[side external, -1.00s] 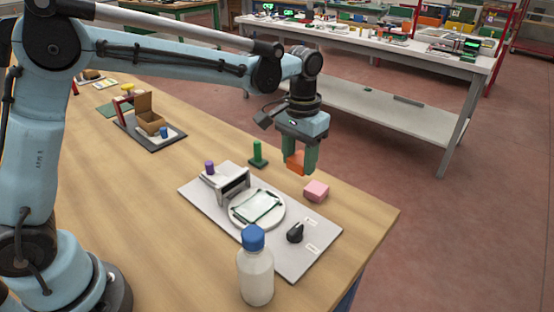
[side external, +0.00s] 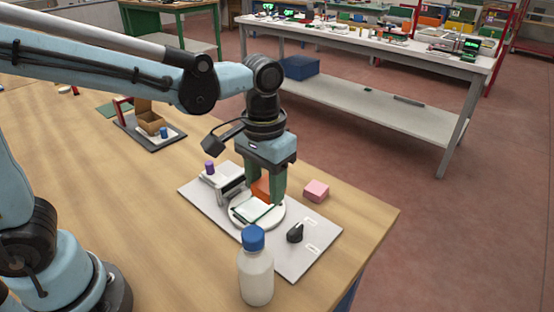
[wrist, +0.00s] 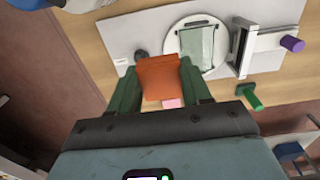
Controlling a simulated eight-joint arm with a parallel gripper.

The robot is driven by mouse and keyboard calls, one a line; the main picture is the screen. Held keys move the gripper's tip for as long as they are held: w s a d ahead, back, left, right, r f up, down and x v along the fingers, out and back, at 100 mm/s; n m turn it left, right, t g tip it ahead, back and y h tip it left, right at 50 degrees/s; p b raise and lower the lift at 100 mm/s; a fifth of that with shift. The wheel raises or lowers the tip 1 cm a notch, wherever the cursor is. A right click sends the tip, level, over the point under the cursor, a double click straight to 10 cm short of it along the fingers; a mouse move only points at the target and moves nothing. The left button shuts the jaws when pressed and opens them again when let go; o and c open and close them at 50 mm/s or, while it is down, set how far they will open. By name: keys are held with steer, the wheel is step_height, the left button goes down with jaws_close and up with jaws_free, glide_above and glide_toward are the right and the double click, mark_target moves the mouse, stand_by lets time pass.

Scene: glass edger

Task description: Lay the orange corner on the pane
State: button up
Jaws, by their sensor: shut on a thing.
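My gripper (side external: 263,195) is shut on the orange corner (side external: 261,188), which sits between its green fingers. In the side view it is over the back of the pane (side external: 252,209); whether the corner touches the pane I cannot tell. The pane lies on a round white turntable (side external: 238,219) on a grey base plate (side external: 205,198). In the wrist view the orange corner (wrist: 160,77) is between the fingers (wrist: 160,92), and the pane (wrist: 197,47) shows beyond it, with dark strips along its edges.
A bottle with a blue cap (side external: 256,277) stands at the front of the base plate. A pink block (side external: 316,191) lies to the right. A black knob (side external: 295,233) is on the plate. A purple-knobbed clamp (side external: 210,168) stands left of the turntable. A green peg (wrist: 250,96) shows in the wrist view.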

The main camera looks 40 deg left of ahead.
steer(key=w+a+f, duration=0.1)
steer(key=a, duration=0.1)
steer(key=w+a+f, duration=0.4)
steer(key=shift+a, duration=0.25)
steer(key=shift+f, duration=2)
steer(key=shift+f, duration=0.2)
steer(key=o, duration=1)
steer(key=shift+r, duration=0.15)
step_height(320, 180, up, 11)
steer(key=s+a+t, duration=0.5)
steer(key=s+t, duration=0.2)
steer(key=s, duration=0.2)
steer(key=shift+s+f, duration=0.2)
steer(key=shift+s, duration=0.1)
